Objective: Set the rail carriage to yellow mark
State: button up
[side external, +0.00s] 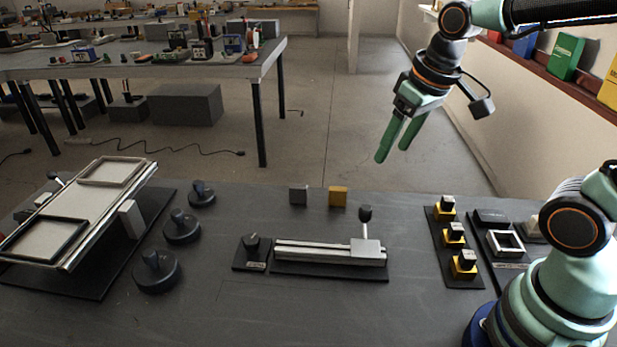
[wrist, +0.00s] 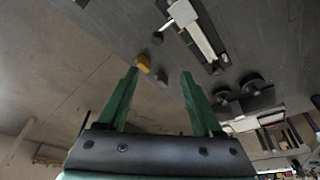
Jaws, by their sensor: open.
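The rail (side external: 312,254) lies on a dark base on the bench. Its carriage (side external: 368,250) sits at the right end, with an upright post and a dark round knob (side external: 365,213). A yellow block (side external: 338,196) stands behind the rail, left of the carriage; a grey block (side external: 298,194) stands left of it. My gripper (side external: 392,154) is open and empty, high above the bench, behind and right of the knob. In the wrist view, the yellow block (wrist: 143,62) and grey block (wrist: 162,77) show between the fingers, with the carriage (wrist: 182,14) beyond.
A knob on a small base (side external: 252,250) stands left of the rail. Several round dark dials (side external: 182,228) and a tilted frame panel (side external: 75,215) are farther left. Yellow-based switches (side external: 454,235) and a square frame (side external: 505,243) are at the right. Bench front is clear.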

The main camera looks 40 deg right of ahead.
aim_at(366, 207)
jog(key=w+f+g, duration=0.1)
jog(key=f, duration=0.5)
jog(key=w+f+g, duration=0.1)
jog(key=w+f, duration=0.1)
jog(key=f, duration=0.3)
jog(key=w+f+g, duration=0.1)
jog(key=w+f, duration=0.1)
jog(key=f, duration=0.4)
jog(key=shift+w+d+f+g, duration=0.1)
jog(key=shift+d+f+g, duration=0.2)
jog(key=shift+d, duration=0.1)
grip_shut()
jog(key=shift+r, duration=0.1)
dwell(0.8)
